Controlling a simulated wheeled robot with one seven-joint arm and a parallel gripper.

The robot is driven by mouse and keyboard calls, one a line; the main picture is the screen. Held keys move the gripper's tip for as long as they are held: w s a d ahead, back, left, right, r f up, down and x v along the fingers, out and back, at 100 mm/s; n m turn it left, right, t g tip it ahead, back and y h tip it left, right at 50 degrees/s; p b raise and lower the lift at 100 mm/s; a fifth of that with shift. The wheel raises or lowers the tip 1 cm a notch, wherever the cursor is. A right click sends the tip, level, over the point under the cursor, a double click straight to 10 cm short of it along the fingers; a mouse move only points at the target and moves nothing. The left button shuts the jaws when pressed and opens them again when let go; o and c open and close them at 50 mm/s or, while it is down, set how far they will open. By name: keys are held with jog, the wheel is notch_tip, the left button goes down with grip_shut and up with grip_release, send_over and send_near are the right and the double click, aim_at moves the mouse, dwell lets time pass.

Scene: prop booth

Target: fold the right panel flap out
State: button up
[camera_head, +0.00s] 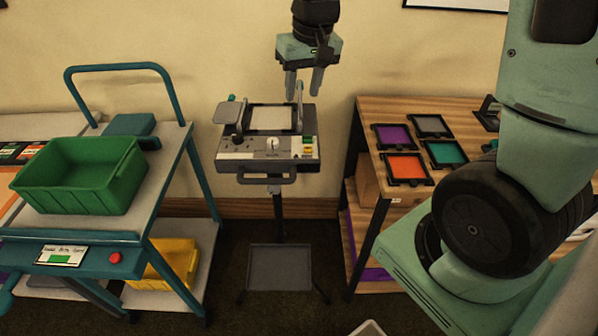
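The panel device (268,147) stands on a post in the middle, with a pale screen (271,118) in a dark frame, a dial and a front handle. Its left flap (229,112) lies folded out to the side. Its right flap (299,97) stands about upright at the screen's right edge, seen nearly edge-on, with a teal tip. My gripper (303,90) points down over the device's right side. Its two grey fingers are apart, and the flap's top shows between them in the picture. I cannot tell whether a finger touches the flap.
A teal cart (140,262) with a green bin (82,178) and a yellow bin (172,262) stands at left. A wooden table (445,109) with several coloured framed panels is at right. Dark floor lies between them, under the device's low plate (280,268).

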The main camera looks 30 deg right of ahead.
jog(key=s+a+f+n+b, duration=0.3)
jog(key=s+a+f+b, duration=0.4)
jog(key=f, duration=0.5)
jog(key=shift+s+b, duration=0.9)
jog(key=shift+b, duration=0.35)
jog(key=shift+c, duration=0.3)
